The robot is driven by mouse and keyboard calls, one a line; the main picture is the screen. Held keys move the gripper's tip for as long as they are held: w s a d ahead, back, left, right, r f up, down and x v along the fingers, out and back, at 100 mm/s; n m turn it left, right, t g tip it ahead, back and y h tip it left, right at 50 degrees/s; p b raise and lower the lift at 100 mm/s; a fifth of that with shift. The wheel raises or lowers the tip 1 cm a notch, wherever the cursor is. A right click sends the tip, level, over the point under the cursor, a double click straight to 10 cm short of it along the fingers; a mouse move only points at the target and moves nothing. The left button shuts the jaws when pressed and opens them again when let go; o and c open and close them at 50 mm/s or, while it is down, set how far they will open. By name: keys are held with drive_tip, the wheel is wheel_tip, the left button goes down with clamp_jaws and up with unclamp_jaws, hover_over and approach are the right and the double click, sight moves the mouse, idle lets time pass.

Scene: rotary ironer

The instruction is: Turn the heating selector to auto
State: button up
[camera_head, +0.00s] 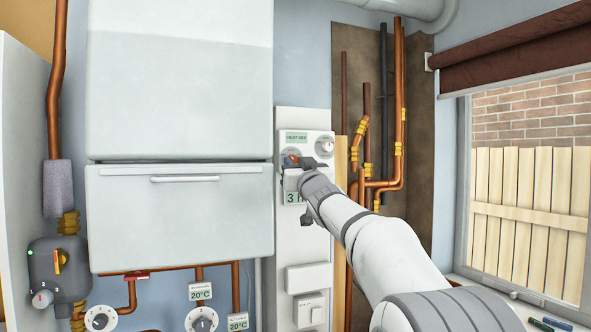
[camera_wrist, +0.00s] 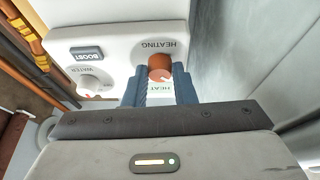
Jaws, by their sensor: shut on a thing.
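The heating selector is an orange-brown knob (camera_wrist: 159,64) under the word HEATING in the wrist view. It sits on a white control panel (camera_wrist: 115,50), which appears upside down there. My gripper (camera_wrist: 160,78) is shut on this knob, with one dark blue finger on each side. The label between the fingers shows HEAT, with the rest hidden. In the head view, my gripper (camera_head: 297,163) covers most of the knob at the panel's left side. A green display (camera_head: 296,137) above it reads HEAT OFF. The knob's exact pointing direction is hard to tell.
A white WATER knob (camera_wrist: 90,86) and a BOOST button (camera_wrist: 87,53) are close beside the selector. A white boiler (camera_head: 180,80) stands left of the panel. Copper pipes (camera_head: 399,110) run to its right, near a window (camera_head: 530,190).

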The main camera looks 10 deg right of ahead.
drive_tip(key=m+h+b, duration=0.2)
drive_tip(key=m, duration=0.2)
drive_tip(key=shift+a+b, duration=0.15)
drive_tip(key=shift+b, duration=0.15)
drive_tip(key=shift+m, duration=0.4)
drive_tip(key=o, duration=1)
drive_tip(key=shift+s, duration=0.15)
drive_tip(key=b+v, duration=0.3)
drive_tip(key=v, duration=0.4)
drive_tip(key=shift+s+b, duration=0.3)
drive_tip(key=shift+b, duration=0.1)
drive_tip(key=shift+f, duration=0.1)
